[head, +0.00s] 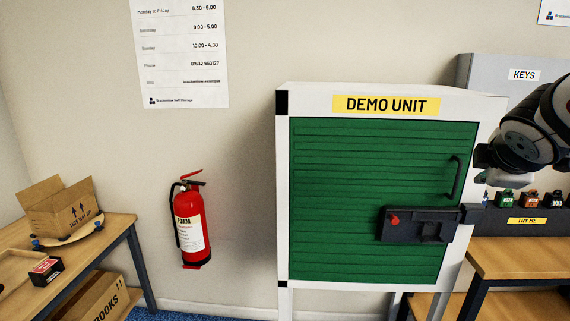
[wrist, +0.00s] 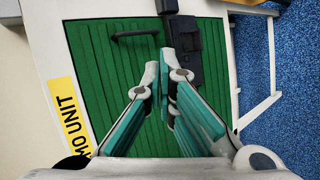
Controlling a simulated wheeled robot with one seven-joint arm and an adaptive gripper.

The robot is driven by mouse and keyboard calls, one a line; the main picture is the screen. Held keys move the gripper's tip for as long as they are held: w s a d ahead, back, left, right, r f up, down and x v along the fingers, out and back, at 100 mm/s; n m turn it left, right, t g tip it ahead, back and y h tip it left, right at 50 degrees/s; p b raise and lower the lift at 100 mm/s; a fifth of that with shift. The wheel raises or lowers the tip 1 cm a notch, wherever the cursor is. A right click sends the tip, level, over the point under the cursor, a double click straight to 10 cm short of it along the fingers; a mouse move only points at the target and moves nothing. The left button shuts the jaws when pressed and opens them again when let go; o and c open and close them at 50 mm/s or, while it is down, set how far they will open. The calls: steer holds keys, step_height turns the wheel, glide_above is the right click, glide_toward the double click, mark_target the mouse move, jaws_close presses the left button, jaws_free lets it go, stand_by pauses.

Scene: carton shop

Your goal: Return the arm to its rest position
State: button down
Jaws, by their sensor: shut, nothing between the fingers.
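My arm (head: 525,135) reaches in from the right edge of the head view, in front of the wall beside the white demo unit cabinet (head: 283,200). In the wrist view my gripper (wrist: 164,72) is shut and empty, its green-padded fingers meeting at the tips. Behind them lies the green ribbed door (wrist: 90,45). In the head view that green door (head: 340,180) is closed in its frame. I cannot tell from these views how far the fingertips are from the door.
The door has a black handle (head: 455,178) and a dark latch (head: 405,226) with a red knob. A grey keys cabinet (head: 480,75) and a wooden table (head: 520,258) stand at right. A red extinguisher (head: 189,225) hangs at left, near a table (head: 110,228) with an open carton (head: 62,208).

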steer(key=s+a+f+m+g+y, duration=0.2)
steer(key=s+a+m, duration=0.4)
steer(key=s+a, duration=0.4)
steer(key=s+a+f+m+g+y, duration=0.1)
steer(key=s+a+f+m+y, duration=0.3)
steer(key=s+a, duration=0.7)
steer(key=shift+a+f+m+g, duration=0.45)
steer(key=shift+f+m, duration=0.2)
steer(key=shift+m, duration=0.45)
